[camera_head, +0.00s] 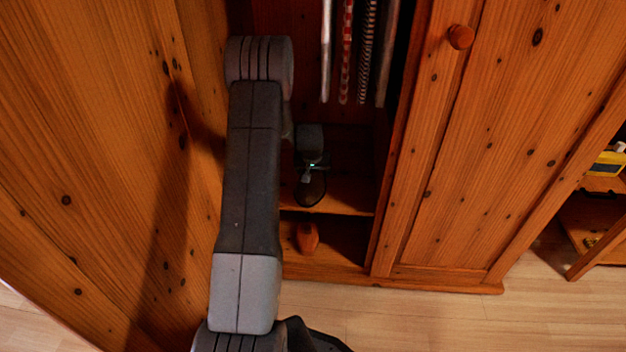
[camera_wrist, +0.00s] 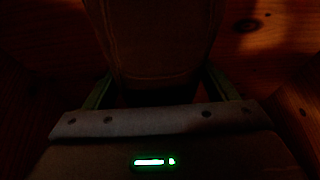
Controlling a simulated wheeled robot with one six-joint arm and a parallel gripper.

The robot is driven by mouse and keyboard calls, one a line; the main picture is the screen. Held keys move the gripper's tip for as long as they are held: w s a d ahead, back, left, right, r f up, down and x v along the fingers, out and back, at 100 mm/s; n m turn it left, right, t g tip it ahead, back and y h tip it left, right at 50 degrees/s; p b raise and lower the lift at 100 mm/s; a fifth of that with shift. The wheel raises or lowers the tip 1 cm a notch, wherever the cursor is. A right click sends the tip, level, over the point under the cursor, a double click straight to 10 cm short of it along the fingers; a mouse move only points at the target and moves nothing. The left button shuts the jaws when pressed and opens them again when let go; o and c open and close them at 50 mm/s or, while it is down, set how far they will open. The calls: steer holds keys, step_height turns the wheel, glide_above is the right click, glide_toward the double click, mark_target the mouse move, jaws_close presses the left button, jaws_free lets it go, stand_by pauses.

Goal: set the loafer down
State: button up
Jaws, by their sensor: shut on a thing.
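The loafer (camera_head: 310,191) is a dark shoe inside the open wardrobe, over the front part of a wooden shelf. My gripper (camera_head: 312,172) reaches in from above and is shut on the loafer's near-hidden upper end. In the wrist view the loafer (camera_wrist: 155,45) fills the upper middle as a dim brown shape, between the two fingers of my gripper (camera_wrist: 160,88). The shelf (camera_head: 350,197) shows beside the loafer. I cannot tell whether the sole touches the shelf. The wrist view is very dark, and the loafer's far end is out of frame.
Clothes (camera_head: 362,50) hang above on the right. An orange-brown object (camera_head: 307,237) sits in the compartment below the shelf. An open wardrobe door (camera_head: 110,170) stands on the left, a shut door (camera_head: 500,150) on the right. Bare shelf lies right of the loafer.

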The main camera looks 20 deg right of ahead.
steer(key=shift+f+b, duration=0.6)
steer(key=shift+f, duration=1.05)
steer(key=shift+f, duration=0.15)
steer(key=o, duration=1.3)
steer(key=shift+r, duration=0.45)
steer(key=p+v, duration=0.3)
steer(key=v, duration=0.8)
steer(key=shift+s+a+r, duration=0.1)
steer(key=shift+s+r, duration=0.05)
